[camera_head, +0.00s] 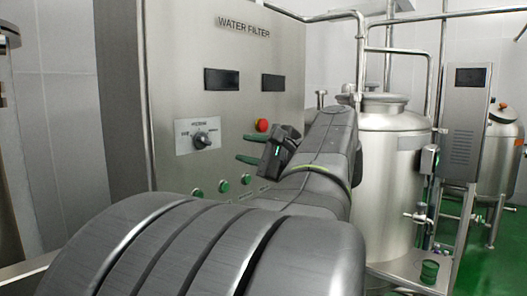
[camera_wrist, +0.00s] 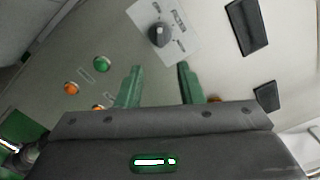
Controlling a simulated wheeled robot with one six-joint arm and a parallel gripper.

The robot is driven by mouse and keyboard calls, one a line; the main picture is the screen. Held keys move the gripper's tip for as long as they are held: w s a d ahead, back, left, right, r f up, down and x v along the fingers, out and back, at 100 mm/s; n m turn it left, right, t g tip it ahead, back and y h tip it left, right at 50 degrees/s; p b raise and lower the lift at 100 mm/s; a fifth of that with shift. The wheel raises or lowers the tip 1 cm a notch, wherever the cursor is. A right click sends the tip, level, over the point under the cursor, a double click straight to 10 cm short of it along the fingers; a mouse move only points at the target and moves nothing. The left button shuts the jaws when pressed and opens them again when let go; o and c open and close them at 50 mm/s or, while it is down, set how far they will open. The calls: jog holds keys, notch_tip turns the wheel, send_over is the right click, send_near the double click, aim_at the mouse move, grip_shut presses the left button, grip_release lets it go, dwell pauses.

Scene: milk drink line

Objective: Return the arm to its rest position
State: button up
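My gripper (camera_head: 238,147) is in front of the metal water filter panel (camera_head: 225,50), with its two green fingers pointing left toward the panel. In the wrist view my gripper (camera_wrist: 160,72) has its fingers spread apart with nothing between them. A dark rotary knob (camera_head: 201,140) on a white plate is left of the fingertips in the head view. In the wrist view the knob (camera_wrist: 159,35) shows beyond the gap between the fingers, apart from them. My arm is stretched out toward the panel, and its large dark links fill the lower part of the head view.
The panel carries two dark displays (camera_head: 221,79), a red button (camera_head: 262,125) and several green buttons (camera_head: 224,186). A steel tank (camera_head: 392,150) with pipes stands right of my arm. A control box (camera_head: 467,120) on a post stands farther right. Green floor shows at right.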

aim_at(206, 141)
dwell(0.3)
jog(key=p+x, duration=0.3)
jog(key=x, duration=1.1)
jog(key=shift+d, duration=0.1)
jog(key=shift+s+d, duration=0.1)
